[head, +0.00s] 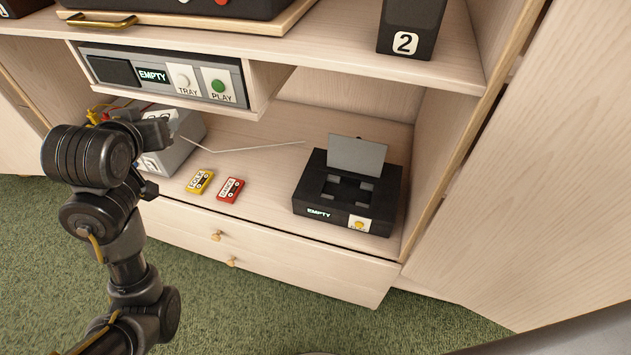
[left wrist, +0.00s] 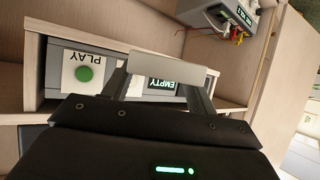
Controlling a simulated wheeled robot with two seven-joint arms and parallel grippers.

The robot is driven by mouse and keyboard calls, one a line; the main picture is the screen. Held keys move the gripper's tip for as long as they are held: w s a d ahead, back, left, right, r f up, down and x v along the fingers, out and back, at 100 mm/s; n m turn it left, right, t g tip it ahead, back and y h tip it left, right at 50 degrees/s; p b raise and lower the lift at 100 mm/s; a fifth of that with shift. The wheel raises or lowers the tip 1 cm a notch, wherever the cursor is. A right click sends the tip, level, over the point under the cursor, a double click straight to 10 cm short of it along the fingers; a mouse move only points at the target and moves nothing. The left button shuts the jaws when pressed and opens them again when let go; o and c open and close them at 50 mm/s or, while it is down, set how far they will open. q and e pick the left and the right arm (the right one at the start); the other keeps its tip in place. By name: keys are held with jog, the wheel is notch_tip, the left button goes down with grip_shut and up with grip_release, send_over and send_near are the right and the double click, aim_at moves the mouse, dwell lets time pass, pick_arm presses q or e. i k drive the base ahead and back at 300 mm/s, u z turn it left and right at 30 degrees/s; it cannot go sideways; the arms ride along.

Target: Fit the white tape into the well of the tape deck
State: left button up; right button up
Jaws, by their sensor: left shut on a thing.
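The tape deck (head: 312,190) is a black box on the right of the lower shelf. Its lid (head: 356,156) stands open, its well (head: 345,188) looks empty, and its display reads EMPTY. My left gripper (head: 166,122) is at the left of the shelf, well away from the deck. In the left wrist view it (left wrist: 160,85) is shut on a plain pale slab, which I take as the white tape (left wrist: 165,68), held across the fingertips. Its face and label are hidden. In the head view the tape is mostly hidden at the gripper. My right gripper is not in view.
A yellow tape (head: 200,181) and a red tape (head: 230,190) lie mid-shelf. A player with TRAY and PLAY buttons (head: 150,75) hangs above. A grey box (head: 185,150) with wires and a thin rod stands behind my gripper. A wooden side panel (head: 440,150) bounds the right.

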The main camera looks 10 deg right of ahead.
aim_at(348, 192)
jog(key=u, duration=1.45)
jog(key=k, duration=1.35)
jog(key=z, duration=1.6)
jog(key=i, duration=0.95)
